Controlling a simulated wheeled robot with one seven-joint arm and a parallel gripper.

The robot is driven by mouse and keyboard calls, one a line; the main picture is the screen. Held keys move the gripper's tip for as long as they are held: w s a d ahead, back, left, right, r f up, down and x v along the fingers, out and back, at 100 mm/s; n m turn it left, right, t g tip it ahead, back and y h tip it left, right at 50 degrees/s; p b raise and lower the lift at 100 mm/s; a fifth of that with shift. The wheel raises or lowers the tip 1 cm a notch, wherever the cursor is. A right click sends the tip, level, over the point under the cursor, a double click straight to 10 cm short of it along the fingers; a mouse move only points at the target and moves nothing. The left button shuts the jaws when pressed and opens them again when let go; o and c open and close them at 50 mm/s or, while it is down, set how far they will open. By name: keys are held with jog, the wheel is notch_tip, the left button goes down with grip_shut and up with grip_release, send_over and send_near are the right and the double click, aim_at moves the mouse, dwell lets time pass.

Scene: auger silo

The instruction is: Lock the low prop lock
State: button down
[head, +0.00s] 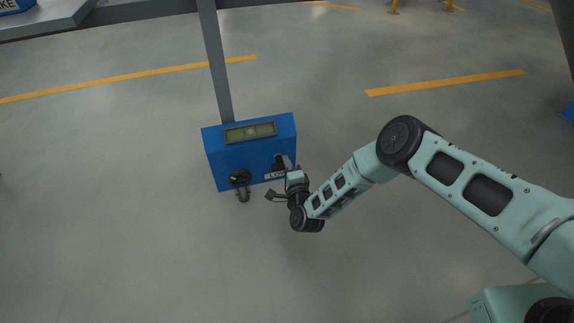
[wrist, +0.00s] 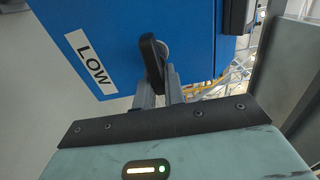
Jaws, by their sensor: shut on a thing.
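Beside the label is the low prop lock's black handle (wrist: 152,62), a rounded bar on a grey round pivot. My gripper (wrist: 160,90) is shut on this handle, with one finger on each side of its lower part. In the head view my gripper (head: 284,166) is at the box's lower right and hides part of the label and handle.
A black round fitting with a hooked part (head: 240,180) is on the box's lower left. A display panel (head: 250,132) is on its upper face. The grey post (head: 215,60) rises behind. The floor around is clear, with yellow lines (head: 445,82).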

jog(key=shift+s+a+f, duration=0.2)
jog(key=shift+s+a, duration=0.2)
jog(key=c, duration=1.5)
grip_release()
jog(key=shift+w+r, duration=0.1)
jog(key=shift+w, duration=0.05)
jog(key=shift+d, duration=0.15)
jog(key=p+v, duration=0.7)
jog(key=v, duration=1)
jog(key=shift+r, duration=0.15)
jog(key=shift+o, duration=0.5)
